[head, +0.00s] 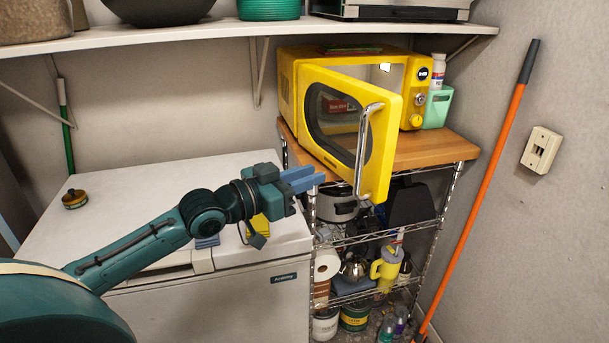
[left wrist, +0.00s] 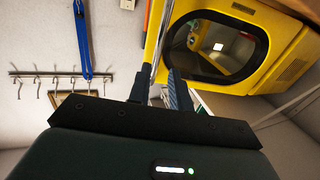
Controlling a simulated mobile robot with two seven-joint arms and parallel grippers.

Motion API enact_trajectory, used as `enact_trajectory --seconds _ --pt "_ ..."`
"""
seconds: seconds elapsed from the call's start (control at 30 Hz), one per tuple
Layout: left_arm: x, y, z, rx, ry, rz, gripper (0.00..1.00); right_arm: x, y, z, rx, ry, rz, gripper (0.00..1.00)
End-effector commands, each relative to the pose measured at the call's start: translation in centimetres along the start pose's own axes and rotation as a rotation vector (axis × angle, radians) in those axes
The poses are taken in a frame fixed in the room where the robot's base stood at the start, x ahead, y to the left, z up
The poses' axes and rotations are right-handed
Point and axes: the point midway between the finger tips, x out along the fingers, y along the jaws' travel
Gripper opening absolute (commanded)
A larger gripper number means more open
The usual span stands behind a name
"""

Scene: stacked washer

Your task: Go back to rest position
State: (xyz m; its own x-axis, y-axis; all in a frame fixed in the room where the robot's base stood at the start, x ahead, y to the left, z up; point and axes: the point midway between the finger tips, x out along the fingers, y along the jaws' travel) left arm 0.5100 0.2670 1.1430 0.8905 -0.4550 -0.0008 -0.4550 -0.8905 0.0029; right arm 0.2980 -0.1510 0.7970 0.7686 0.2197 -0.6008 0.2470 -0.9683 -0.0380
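The yellow microwave (head: 292,85) sits on the wooden top of a wire rack, its door (head: 393,112) swung open towards me. The door has a chrome handle (head: 361,152). My left gripper (head: 318,180) is left of the door and apart from the handle, above the right edge of the white chest appliance. Its blue fingers point right and are empty. In the left wrist view its two fingers (left wrist: 158,88) stand apart, with the yellow door (left wrist: 268,85) and handle beyond them. My right gripper is in neither view.
A white shelf (head: 230,35) carrying pots and a basket hangs above. The wire rack (head: 375,238) holds several kitchen items. An orange pole (head: 490,175) leans on the right wall. A small tin (head: 74,199) and a yellow item (head: 258,228) lie on the white chest (head: 130,190).

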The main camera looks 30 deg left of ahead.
Motion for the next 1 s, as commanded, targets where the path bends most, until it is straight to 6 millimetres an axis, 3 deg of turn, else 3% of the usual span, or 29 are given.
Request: enact_trajectory --seconds 0.4,0.53,0.67,0.77,1.0 --pt "0.0 0.0 0.0 0.0 0.0 0.0 0.2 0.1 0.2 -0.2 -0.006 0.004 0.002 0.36" --pt "-0.1 0.3 1.8 -0.01 -0.02 -0.008 0.2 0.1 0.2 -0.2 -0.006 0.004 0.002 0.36" --pt "-0.6 1.6 7.1 -0.033 -0.084 -0.035 0.2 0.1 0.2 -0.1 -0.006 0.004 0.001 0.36" --pt "-1.7 3.5 12.8 -0.055 -0.161 -0.067 0.2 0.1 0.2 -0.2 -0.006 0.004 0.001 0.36" --pt "-6.3 10.2 25.2 -0.089 -0.374 -0.139 0.2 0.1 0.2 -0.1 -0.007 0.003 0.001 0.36"
